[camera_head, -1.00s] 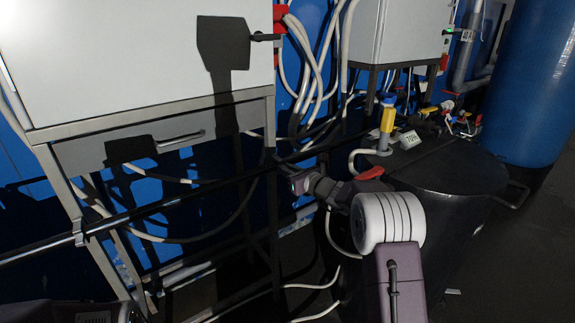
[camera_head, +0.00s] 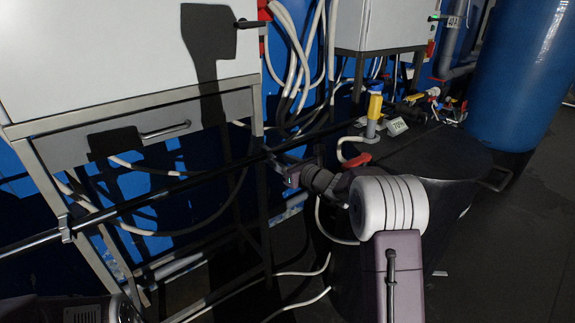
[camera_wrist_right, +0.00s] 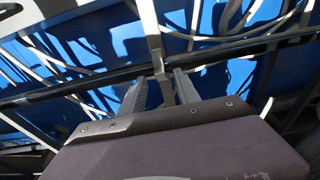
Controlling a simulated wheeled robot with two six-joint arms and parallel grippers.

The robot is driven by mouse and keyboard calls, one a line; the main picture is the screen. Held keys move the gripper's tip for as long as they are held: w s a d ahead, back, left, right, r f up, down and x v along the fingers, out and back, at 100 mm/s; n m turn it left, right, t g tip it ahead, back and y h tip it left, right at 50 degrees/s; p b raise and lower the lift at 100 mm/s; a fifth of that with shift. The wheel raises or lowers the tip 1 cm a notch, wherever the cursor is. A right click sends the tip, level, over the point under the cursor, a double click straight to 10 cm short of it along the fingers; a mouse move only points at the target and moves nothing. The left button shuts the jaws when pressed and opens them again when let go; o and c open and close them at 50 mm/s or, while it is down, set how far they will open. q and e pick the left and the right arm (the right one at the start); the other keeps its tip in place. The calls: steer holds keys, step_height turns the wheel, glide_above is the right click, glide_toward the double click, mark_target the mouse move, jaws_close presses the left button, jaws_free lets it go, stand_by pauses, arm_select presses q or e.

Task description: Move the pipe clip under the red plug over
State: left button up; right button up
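A dark horizontal pipe (camera_head: 150,203) runs across the front of the steel stand. A small grey clip (camera_head: 66,229) sits around it at the left, by the stand's leg. A red piece (camera_head: 357,160) shows just behind my right wrist; I cannot tell whether it is the plug. No clip is clear beneath it. My right gripper (camera_head: 287,172) is near the pipe beside the stand's right leg. In the right wrist view its two fingers (camera_wrist_right: 160,88) are apart, with the pipe and a pale upright piece beyond and between them. My left gripper is not visible.
A white cabinet (camera_head: 120,45) stands on the steel stand. White cables (camera_head: 296,60) hang right of it. Pale hoses lie on the floor.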

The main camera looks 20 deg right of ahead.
steer(key=shift+v, duration=2.8)
